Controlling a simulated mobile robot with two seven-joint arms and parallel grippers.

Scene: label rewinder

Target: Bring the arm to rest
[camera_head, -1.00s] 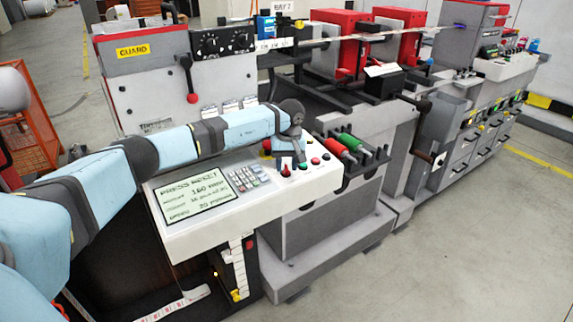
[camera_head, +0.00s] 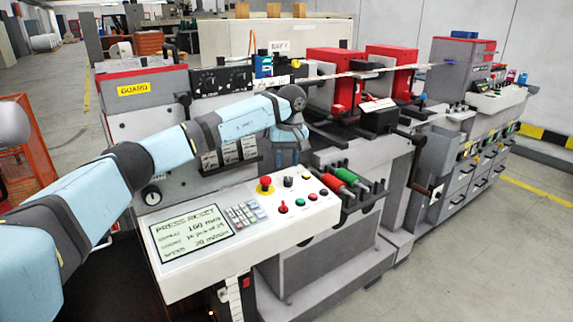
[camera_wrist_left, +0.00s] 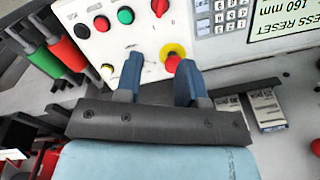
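My left arm reaches in from the left across the machine in the head view. Its gripper (camera_head: 290,157) points down just behind the far edge of the white control panel (camera_head: 197,267). In the left wrist view the two blue fingers of the left gripper (camera_wrist_left: 158,70) stand apart with nothing between them. The red stop button with a yellow collar (camera_wrist_left: 173,60) shows just beyond the fingertips. It also shows on the panel in the head view (camera_head: 265,185), clear of the gripper. My right gripper is in neither view.
The panel carries a screen (camera_head: 192,233) reading "PRESS RESET", a keypad (camera_head: 244,213) and several coloured buttons. Red and green rollers (camera_head: 345,175) lie right of it. Red machine units (camera_head: 335,73) stand behind. Open floor (camera_head: 500,260) lies at right.

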